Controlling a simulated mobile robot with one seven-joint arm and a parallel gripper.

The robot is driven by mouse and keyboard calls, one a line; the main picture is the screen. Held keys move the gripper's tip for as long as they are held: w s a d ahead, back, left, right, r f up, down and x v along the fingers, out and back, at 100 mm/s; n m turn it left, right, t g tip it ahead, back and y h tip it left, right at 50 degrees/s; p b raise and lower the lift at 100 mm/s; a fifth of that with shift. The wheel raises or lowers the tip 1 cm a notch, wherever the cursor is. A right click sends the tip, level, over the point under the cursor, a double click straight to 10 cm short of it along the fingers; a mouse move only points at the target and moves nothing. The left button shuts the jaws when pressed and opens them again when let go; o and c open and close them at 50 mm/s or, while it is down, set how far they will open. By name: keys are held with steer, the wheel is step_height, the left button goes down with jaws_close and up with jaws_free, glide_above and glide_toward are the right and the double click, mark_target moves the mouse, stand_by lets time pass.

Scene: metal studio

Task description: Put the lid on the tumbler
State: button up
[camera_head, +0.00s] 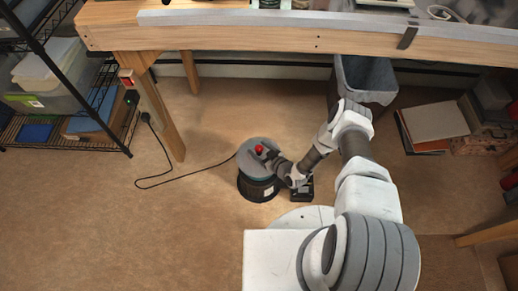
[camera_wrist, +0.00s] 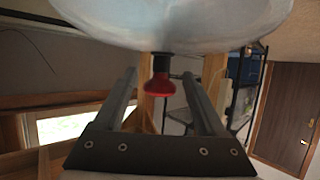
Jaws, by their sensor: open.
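The tumbler (camera_head: 258,190) is a dark round drum on the floor, with a label on its front and a black cord. The lid (camera_head: 250,155) is a grey disc with a red knob (camera_head: 259,149), and lies over the tumbler's top. I cannot tell whether it is fully seated. In the wrist view the lid (camera_wrist: 180,25) is a large pale disc across the top, and its red knob (camera_wrist: 158,86) sticks out between the fingers. My gripper (camera_wrist: 160,75) is open, with one finger on each side of the knob, apart from it.
A wooden workbench (camera_head: 210,35) spans the back, with a grey bin (camera_head: 366,80) under it. A wire shelf (camera_head: 70,130) stands at left; boxes (camera_head: 435,122) lie at right. The cord (camera_head: 190,172) runs left to a bench leg.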

steer(key=shift+r, duration=0.2)
steer(key=p+v, duration=0.3)
steer(key=v, duration=0.9)
steer(key=shift+f, duration=0.2)
